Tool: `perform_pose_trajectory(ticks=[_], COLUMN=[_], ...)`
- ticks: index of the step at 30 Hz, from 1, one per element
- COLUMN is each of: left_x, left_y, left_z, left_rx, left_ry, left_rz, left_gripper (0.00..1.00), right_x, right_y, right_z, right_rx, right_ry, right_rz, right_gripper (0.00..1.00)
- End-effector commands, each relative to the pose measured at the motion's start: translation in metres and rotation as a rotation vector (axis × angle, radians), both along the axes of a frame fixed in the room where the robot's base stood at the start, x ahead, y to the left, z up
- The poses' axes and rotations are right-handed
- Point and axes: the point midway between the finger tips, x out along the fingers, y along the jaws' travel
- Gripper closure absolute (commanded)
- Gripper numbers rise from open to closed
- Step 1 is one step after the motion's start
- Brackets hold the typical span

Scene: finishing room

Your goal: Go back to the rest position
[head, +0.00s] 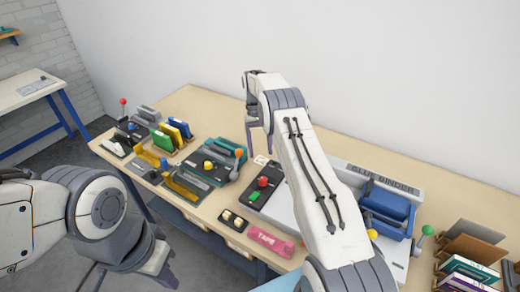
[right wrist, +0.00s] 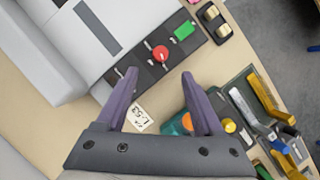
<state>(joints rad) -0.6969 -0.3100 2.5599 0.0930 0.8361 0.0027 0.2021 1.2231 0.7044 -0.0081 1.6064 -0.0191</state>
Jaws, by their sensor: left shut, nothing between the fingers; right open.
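My right arm reaches up over the middle of the table (head: 490,205) in the head view, and its gripper (head: 259,143) points down. In the right wrist view that gripper (right wrist: 160,80) shows its two purple fingers wide apart with nothing between them. It hangs near a black control panel with a red button (right wrist: 160,53) and a green button (right wrist: 184,31). A small paper label (right wrist: 138,118) lies on the table below the fingers. My left gripper (head: 168,275) is low at the left, in front of the table, shut and empty. Its fingertips are small in view.
A machine marked "GLUE BINDER" (head: 385,180) stands right of my right arm. Lever-and-button devices (head: 211,163) and colored holders (head: 180,128) crowd the table's left half. A pink tape box (head: 270,240) lies at the front edge. Book racks (head: 470,250) stand at the right.

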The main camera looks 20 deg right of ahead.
Motion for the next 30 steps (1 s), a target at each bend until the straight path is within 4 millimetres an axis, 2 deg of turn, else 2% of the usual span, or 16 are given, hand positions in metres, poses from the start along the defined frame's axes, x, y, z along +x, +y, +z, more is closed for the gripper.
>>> perform_pose_trajectory(ticks=[11, 14, 17, 20, 23, 27, 29, 30], left_x=[0.000, 0.000, 0.000, 0.000, 0.000, 0.000, 0.000, 0.000], left_y=[0.000, 0.000, 0.000, 0.000, 0.000, 0.000, 0.000, 0.000], left_z=[-0.001, -0.003, -0.006, -0.009, -0.012, -0.017, -0.018, -0.020], left_rx=[0.000, 0.000, 0.000, 0.000, 0.000, 0.000, 0.000, 0.000], left_ry=[0.000, 0.000, 0.000, 0.000, 0.000, 0.000, 0.000, 0.000], left_rz=[0.000, 0.000, 0.000, -0.001, -0.001, -0.001, -0.001, -0.001], left_gripper=[1.00, 1.00, 1.00, 1.00, 1.00, 1.00, 1.00, 1.00], right_x=[0.001, 0.001, -0.005, -0.024, -0.055, -0.114, -0.144, -0.165], right_y=[0.005, 0.028, 0.070, 0.120, 0.165, 0.216, 0.232, 0.241], right_z=[0.004, 0.020, 0.047, 0.077, 0.102, 0.128, 0.135, 0.139], right_rx=[-0.001, 0.000, 0.002, 0.010, 0.022, 0.045, 0.057, 0.066], right_ry=[-0.007, -0.027, -0.065, -0.115, -0.161, -0.227, -0.254, -0.273], right_rz=[0.009, 0.049, 0.121, 0.208, 0.294, 0.413, 0.462, 0.496], right_gripper=[0.31, 0.31, 0.31, 0.31, 0.31, 0.31, 0.31, 0.31])
